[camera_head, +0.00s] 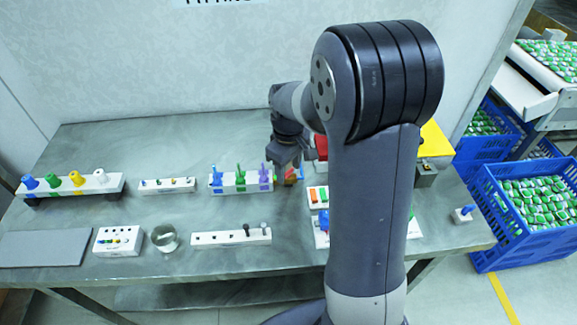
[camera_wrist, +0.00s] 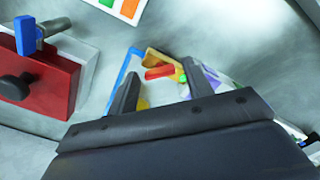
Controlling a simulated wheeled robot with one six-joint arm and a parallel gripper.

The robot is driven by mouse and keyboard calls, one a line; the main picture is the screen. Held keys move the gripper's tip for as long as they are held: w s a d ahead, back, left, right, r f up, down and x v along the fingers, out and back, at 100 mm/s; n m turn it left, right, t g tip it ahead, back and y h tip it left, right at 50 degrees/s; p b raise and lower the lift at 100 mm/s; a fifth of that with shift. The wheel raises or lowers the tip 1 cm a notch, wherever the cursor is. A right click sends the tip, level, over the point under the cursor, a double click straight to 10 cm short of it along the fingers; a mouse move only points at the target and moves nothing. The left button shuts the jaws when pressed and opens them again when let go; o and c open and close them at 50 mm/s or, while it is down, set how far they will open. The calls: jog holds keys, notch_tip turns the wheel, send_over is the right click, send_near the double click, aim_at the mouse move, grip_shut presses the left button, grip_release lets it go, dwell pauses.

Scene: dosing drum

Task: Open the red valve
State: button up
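My gripper (camera_head: 287,160) points down over the back middle of the table, partly hidden by my arm. In the wrist view my gripper (camera_wrist: 160,85) has its two dark fingers apart. A small red bar-like piece (camera_wrist: 158,72) shows between and beyond the fingertips, among yellow, blue and green parts. It looks like a valve handle, but I cannot tell for sure. No contact with the fingers is visible. In the head view small coloured parts (camera_head: 292,175) show just below the gripper.
A red box with a black knob (camera_wrist: 14,88) and a blue handle (camera_wrist: 27,36) stands at left in the wrist view. A white block with blue, green and purple handles (camera_head: 240,187) is left of my gripper. A glass (camera_head: 164,239) stands at the front.

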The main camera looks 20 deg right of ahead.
jog(key=c, duration=0.8)
jog(key=m, duration=0.4)
jog(key=shift+m, duration=0.3)
jog(key=shift+m+p, duration=0.3)
jog(key=shift+m, duration=1.8)
jog(key=o, duration=1)
